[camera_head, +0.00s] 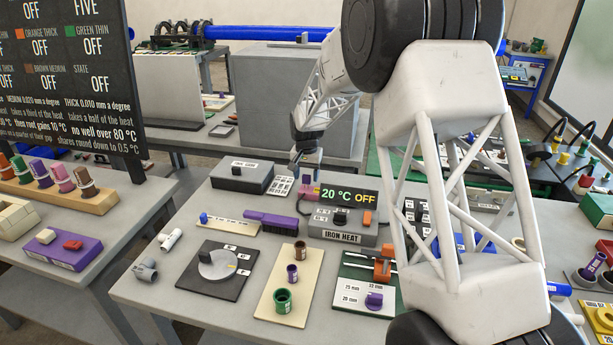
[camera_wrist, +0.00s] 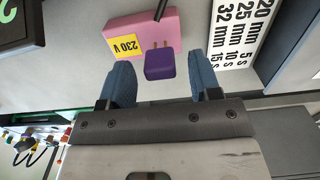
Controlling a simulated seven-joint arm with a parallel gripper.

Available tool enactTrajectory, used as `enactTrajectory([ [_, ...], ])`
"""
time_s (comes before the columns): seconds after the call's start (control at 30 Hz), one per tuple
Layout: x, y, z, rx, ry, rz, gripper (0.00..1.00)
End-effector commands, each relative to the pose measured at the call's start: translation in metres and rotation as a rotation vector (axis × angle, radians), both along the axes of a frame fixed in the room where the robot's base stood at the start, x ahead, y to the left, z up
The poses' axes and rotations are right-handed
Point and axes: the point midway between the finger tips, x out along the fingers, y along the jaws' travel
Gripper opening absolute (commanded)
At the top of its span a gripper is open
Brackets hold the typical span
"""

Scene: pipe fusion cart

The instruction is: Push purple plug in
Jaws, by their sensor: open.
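The purple plug (camera_wrist: 160,66) stands at the pink socket block (camera_wrist: 143,33), which carries a yellow 230 V label. Short brass pins show between the plug and the block, so the plug is not flush with it. My gripper (camera_wrist: 161,70) is open, with one blue finger on each side of the plug and a gap visible on both sides. In the head view, my gripper (camera_head: 308,165) is just above the pink block (camera_head: 309,192), which sits behind the iron heat box. The plug is too small to make out clearly there.
The iron heat box (camera_head: 343,228), with a display reading 20 °C OFF, stands just in front. A dark grey box (camera_head: 242,176) is to the left, and a white card of times and sizes (camera_wrist: 240,30) lies beside the socket. A black cable runs from the block.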

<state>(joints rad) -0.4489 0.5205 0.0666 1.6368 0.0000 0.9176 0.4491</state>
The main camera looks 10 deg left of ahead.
Motion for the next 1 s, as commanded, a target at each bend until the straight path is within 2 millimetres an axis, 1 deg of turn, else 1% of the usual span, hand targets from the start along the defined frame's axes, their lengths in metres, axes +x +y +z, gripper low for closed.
enactTrajectory([
  [0.13,0.0,0.0,-0.005,0.0,0.0,0.0,0.57],
  [0.37,0.0,0.0,-0.005,0.0,0.0,0.0,0.57],
  [0.4,0.0,0.0,-0.005,0.0,0.0,0.0,0.56],
  [0.77,0.0,0.0,-0.005,0.0,0.0,0.0,0.01],
  [0.9,0.0,0.0,-0.006,0.0,0.0,0.0,0.0],
  [1.0,0.0,0.0,-0.013,0.0,0.001,0.0,0.0],
])
